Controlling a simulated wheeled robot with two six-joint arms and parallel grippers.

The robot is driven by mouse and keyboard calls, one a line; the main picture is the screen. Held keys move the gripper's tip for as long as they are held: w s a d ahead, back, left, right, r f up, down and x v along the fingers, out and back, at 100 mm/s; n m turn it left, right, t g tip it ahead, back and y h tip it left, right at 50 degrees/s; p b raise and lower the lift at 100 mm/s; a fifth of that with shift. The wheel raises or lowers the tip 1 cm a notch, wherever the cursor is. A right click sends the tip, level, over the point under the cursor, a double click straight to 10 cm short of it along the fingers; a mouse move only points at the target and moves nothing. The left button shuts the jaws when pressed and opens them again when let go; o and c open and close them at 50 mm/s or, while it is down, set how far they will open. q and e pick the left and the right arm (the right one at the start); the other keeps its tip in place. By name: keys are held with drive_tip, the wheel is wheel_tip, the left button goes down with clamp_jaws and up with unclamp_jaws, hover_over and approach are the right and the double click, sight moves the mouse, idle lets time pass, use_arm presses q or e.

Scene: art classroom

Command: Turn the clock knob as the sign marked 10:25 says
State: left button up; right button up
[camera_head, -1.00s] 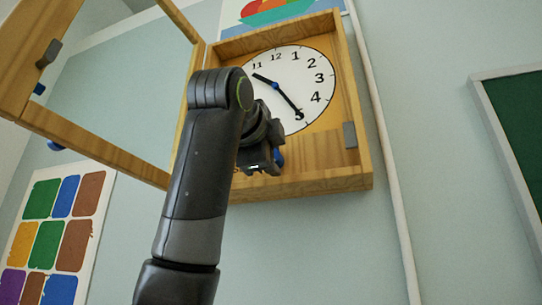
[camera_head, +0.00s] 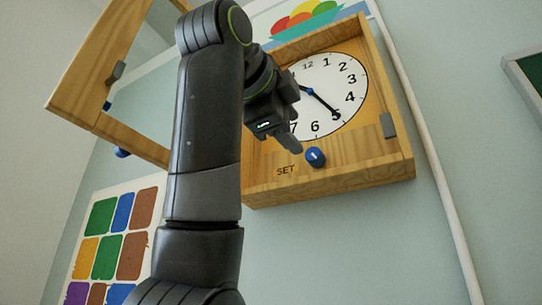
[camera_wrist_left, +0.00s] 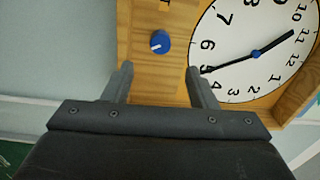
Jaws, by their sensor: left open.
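The wall clock (camera_head: 335,75) has a white face in an open wooden case. Its long hand points at 5 and its short hand between 10 and 11; the face also shows in the left wrist view (camera_wrist_left: 240,75). The blue clock knob (camera_head: 315,157) sits below the face beside the word SET, with a white mark. In the left wrist view the knob (camera_wrist_left: 160,42) lies just beyond the fingertips, between them across the picture. My left gripper (camera_head: 289,142) is open and empty, left of the knob in the head view, apparently not touching it. No sign marked 10:25 shows.
The case's wooden-framed door (camera_head: 85,70) stands swung open on the left, near my arm. A colour chart (camera_head: 120,235) hangs at lower left and a fruit picture (camera_head: 300,20) above. A green board (camera_head: 530,75) is at the right. The wall below the case is clear.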

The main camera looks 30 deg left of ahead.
use_arm(q)
drive_tip(key=s+b, duration=0.1)
drive_tip(key=s, duration=0.5)
drive_tip(key=shift+s+a+b, duration=0.15)
drive_tip(key=shift+s+b, duration=0.1)
drive_tip(key=shift+b, duration=0.1)
drive_tip(key=shift+f, duration=0.1)
drive_tip(key=shift+w, duration=0.1)
